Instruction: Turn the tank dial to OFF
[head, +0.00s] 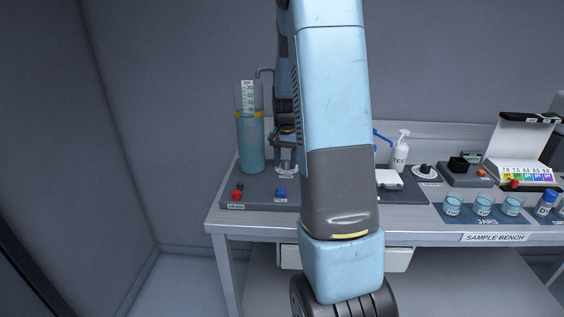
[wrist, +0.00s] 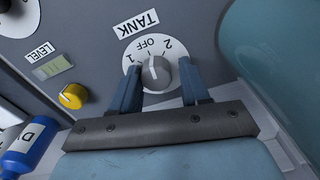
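In the wrist view the tank dial (wrist: 156,73) is a grey round knob on a white disc marked 1, OFF and 2, with a TANK label (wrist: 136,23) beside it. The knob's light pointer mark faces roughly towards OFF; I cannot tell its exact setting. My gripper (wrist: 159,67) is open, with its two blue fingers on either side of the knob. A gap shows at the right finger; I cannot tell whether the left finger touches the knob. In the head view my arm hides much of this area.
In the wrist view a yellow knob (wrist: 73,96) and a LEVEL display (wrist: 53,68) lie left, above a blue bottle (wrist: 33,146). A large teal cylinder (wrist: 285,60) stands close right.

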